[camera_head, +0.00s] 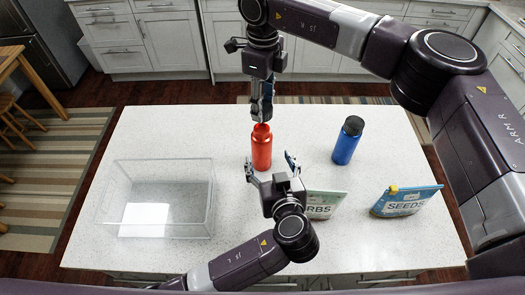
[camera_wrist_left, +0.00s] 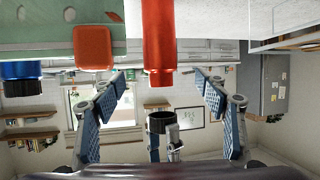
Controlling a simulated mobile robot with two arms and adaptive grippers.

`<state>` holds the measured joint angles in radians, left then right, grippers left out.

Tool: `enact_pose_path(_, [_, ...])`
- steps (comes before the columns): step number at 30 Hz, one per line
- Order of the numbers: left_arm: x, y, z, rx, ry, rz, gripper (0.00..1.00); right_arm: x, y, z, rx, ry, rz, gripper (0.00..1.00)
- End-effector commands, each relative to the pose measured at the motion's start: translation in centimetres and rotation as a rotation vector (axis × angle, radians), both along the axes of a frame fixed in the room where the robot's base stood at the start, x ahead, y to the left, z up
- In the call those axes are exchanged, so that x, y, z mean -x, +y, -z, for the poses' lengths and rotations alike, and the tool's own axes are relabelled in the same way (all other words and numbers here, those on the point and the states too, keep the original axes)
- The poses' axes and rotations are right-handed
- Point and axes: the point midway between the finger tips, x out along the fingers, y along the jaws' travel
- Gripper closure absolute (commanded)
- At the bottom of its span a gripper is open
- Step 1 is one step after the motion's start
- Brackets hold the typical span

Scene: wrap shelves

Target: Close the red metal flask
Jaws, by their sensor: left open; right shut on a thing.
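The red metal flask (camera_head: 261,147) stands upright on the white table. It shows inverted in the left wrist view (camera_wrist_left: 158,40), with its open neck pointing down. My left gripper (camera_head: 270,164) is open, its fingers (camera_wrist_left: 160,78) spread to either side of the flask without visibly touching it. My right gripper (camera_head: 262,112) is directly above the flask, fingers pointing down. It is shut on a black cap (camera_wrist_left: 160,122), seen in the left wrist view apart from the flask's neck.
A blue flask with a black lid (camera_head: 346,142) stands to the right. A herbs pouch (camera_head: 325,204) stands partly behind my left gripper, and a seeds pouch (camera_head: 405,202) further right. A clear empty bin (camera_head: 190,226) is on the left. The table's back left is clear.

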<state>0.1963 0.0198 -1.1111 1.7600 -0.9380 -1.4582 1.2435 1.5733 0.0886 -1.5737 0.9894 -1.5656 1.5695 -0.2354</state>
Motion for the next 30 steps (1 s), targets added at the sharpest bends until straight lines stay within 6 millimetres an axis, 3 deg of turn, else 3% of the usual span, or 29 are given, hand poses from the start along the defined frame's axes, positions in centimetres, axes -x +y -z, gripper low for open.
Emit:
enact_pose_path(5, [-1.3,0.3,0.5,-0.004,-0.001,-0.002,0.33,0.0,0.0,0.0,0.0,0.0,0.001,0.76])
enact_pose_path(18, [-8.6,1.7,3.5,-0.004,-0.002,-0.002,0.33,0.0,0.0,0.0,0.0,0.0,0.0,0.76])
enact_pose_path(24, [-10.4,2.0,4.3,-0.001,-0.001,-0.001,0.33,0.0,0.0,0.0,0.0,0.0,0.0,0.76])
enact_pose_path(30, [-10.9,2.0,4.6,0.0,0.0,0.0,0.33,0.0,0.0,0.0,0.0,0.0,0.0,0.76])
